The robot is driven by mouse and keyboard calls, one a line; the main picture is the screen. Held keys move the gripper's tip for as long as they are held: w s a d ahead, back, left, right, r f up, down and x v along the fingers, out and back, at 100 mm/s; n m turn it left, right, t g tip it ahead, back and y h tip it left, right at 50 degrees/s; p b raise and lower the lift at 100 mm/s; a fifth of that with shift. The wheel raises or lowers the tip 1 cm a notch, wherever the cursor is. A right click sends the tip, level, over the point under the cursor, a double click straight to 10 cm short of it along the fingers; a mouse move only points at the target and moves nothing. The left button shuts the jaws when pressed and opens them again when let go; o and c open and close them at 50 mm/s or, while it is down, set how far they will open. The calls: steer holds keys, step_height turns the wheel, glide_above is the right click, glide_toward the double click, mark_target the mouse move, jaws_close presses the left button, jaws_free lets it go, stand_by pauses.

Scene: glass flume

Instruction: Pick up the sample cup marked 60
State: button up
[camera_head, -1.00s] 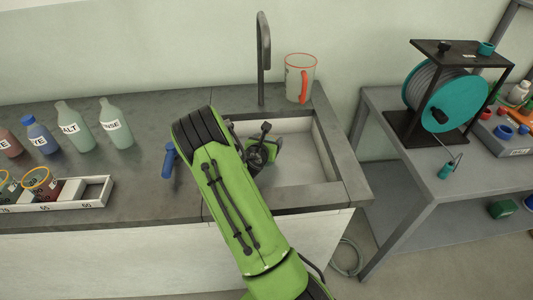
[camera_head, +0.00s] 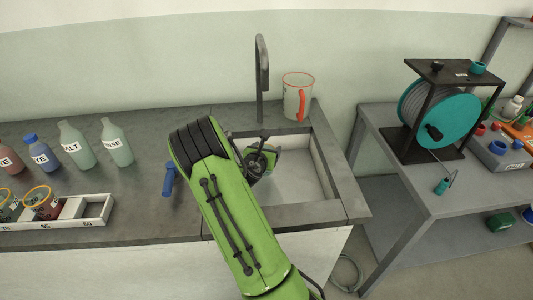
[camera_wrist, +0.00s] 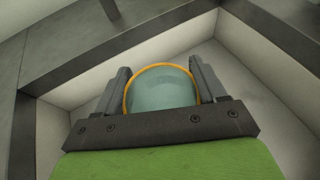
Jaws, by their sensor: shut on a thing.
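My gripper (camera_wrist: 162,82) is shut on a sample cup (camera_wrist: 162,90) with an orange rim and pale teal, see-through contents or wall, seen from above between the two fingers in the wrist view. No mark on this cup is readable. In the head view my gripper (camera_head: 260,160) is over the sink, partly hidden by my green arm. Two other orange-rimmed cups stand in the white rack (camera_head: 97,211) at left: a dark red one (camera_head: 43,204) and one cut off at the picture's edge (camera_head: 8,207). The rack's right end compartment is empty.
The grey sink (camera_head: 300,185) has a tall tap (camera_head: 261,80) behind it and an orange-rimmed jug (camera_head: 297,97) at its back right. Several labelled bottles (camera_head: 76,147) stand behind the rack. A shelf with a teal reel (camera_head: 450,112) is at right.

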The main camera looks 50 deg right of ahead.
step_height(320, 180, up, 14)
steer(key=p, duration=0.5)
stand_by(0.3)
